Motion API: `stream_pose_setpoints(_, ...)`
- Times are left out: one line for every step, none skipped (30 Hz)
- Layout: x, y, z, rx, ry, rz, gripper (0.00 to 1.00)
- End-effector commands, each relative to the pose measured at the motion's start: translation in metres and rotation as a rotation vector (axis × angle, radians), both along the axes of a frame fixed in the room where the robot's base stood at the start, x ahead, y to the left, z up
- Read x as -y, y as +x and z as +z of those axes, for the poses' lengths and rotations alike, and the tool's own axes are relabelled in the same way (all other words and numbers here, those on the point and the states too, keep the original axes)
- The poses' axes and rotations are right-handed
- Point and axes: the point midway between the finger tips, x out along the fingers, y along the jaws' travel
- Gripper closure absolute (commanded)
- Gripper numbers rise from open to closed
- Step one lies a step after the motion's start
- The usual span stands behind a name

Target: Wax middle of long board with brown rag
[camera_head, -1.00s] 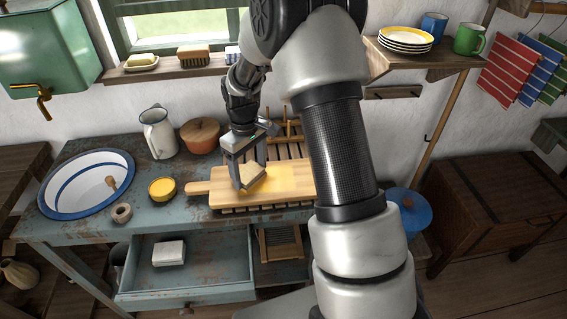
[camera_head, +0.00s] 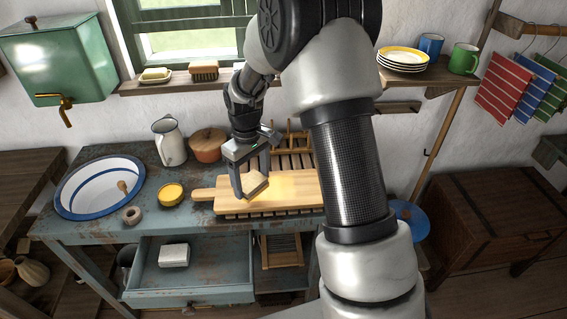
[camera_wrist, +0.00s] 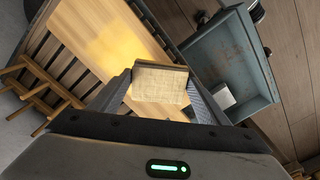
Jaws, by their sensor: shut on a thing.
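The long board (camera_head: 295,198) is pale wood with a handle at its left end and lies on a dark slatted rack on the blue table. A yellowish patch marks its surface, which also shows in the wrist view (camera_wrist: 105,38). My gripper (camera_head: 252,188) is shut on a tan, block-like folded rag (camera_wrist: 160,84), held at the left part of the board beside the yellow patch. The rag looks light tan rather than brown. I cannot tell whether it touches the board. My arm hides the board's right end.
A yellow tin (camera_head: 171,194), a blue-rimmed basin (camera_head: 72,208), a white jug (camera_head: 169,140) and a brown pot (camera_head: 207,146) stand left of the board. An open drawer (camera_head: 215,272) juts out below, holding a white block (camera_head: 174,255).

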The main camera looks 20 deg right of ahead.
Motion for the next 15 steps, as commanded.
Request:
stream_pose_setpoints(-0.001, 0.0, 0.009, 0.001, 0.001, 0.0, 0.55)
stream_pose_setpoints(-0.001, 0.0, 0.011, 0.001, 0.001, 0.0, 0.55)
stream_pose_setpoints(-0.002, 0.0, 0.015, 0.001, 0.001, 0.0, 0.55)
stream_pose_setpoints(-0.002, 0.0, 0.018, 0.001, 0.0, 0.0, 0.55)
stream_pose_setpoints(-0.003, 0.0, 0.02, 0.002, 0.0, 0.0, 0.55)
stream_pose_setpoints(-0.003, 0.0, 0.024, 0.002, 0.0, 0.0, 0.55)
stream_pose_setpoints(-0.003, 0.0, 0.027, 0.002, 0.0, -0.001, 0.55)
stream_pose_setpoints(-0.004, 0.0, 0.029, 0.002, 0.0, -0.001, 0.55)
stream_pose_setpoints(-0.004, 0.0, 0.031, 0.002, 0.0, -0.001, 0.55)
stream_pose_setpoints(-0.004, 0.0, 0.032, 0.002, 0.0, -0.001, 0.55)
stream_pose_setpoints(-0.005, 0.0, 0.033, 0.002, 0.0, -0.001, 0.55)
stream_pose_setpoints(-0.005, 0.0, 0.034, 0.002, 0.0, -0.001, 0.55)
stream_pose_setpoints(-0.005, 0.0, 0.034, 0.002, 0.0, -0.001, 0.55)
stream_pose_setpoints(-0.005, 0.0, 0.034, 0.002, 0.0, -0.001, 0.55)
stream_pose_setpoints(-0.005, 0.0, 0.034, 0.002, 0.0, -0.001, 0.55)
